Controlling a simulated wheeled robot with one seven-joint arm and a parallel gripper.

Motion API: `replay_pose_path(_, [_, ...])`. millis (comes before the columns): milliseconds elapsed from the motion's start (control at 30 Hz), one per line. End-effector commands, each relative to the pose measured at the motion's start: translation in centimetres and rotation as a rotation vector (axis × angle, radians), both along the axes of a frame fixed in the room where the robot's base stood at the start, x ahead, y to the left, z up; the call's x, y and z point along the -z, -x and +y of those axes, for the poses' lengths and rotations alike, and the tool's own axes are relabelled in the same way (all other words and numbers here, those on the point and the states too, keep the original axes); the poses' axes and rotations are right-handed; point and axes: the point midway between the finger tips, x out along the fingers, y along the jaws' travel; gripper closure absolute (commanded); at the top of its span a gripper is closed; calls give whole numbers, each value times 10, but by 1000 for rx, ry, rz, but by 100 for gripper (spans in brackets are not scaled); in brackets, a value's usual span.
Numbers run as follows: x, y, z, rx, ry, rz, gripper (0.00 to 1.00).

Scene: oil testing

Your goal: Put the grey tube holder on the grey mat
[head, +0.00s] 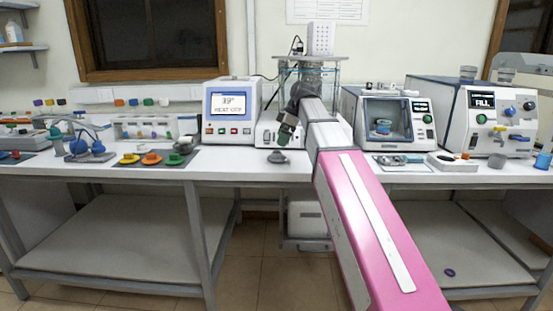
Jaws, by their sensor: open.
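A small grey holder (277,157) with a round flat base and a raised centre stands on the white bench, near the front edge, left of my arm. I take it for the grey tube holder. A dark grey mat (140,164) lies farther left on the bench, with yellow (130,159), orange (151,159) and green (173,160) holders on it. My gripper (284,138) is open, just above and slightly right of the grey holder, apparently apart from it. It is small in view and its fingertips are hard to make out.
A white device with a screen (232,104) stands behind, left of my gripper. A white chamber (384,118) and a filling machine (487,115) stand to the right. The bench is clear between the mat and the grey holder. Blue holders (79,146) sit at the left.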

Motion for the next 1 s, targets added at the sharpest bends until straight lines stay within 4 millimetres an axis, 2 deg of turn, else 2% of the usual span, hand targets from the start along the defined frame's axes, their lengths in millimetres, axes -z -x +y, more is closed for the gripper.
replay_pose_path(100, [14, 0, 5, 1, 0, 0, 0])
replay_pose_path(367, [31, 2, 11, 2, 1, 1, 0])
replay_pose_path(600, [61, 3, 22, 2, 1, 0, 0])
replay_pose_path(867, [66, 2, 23, 4, 1, -1, 0])
replay_pose_path(900, [66, 2, 23, 4, 1, -1, 3])
replay_pose_path(967, [66, 2, 23, 4, 1, -1, 23])
replay_pose_path(1000, [66, 2, 23, 4, 1, -1, 36])
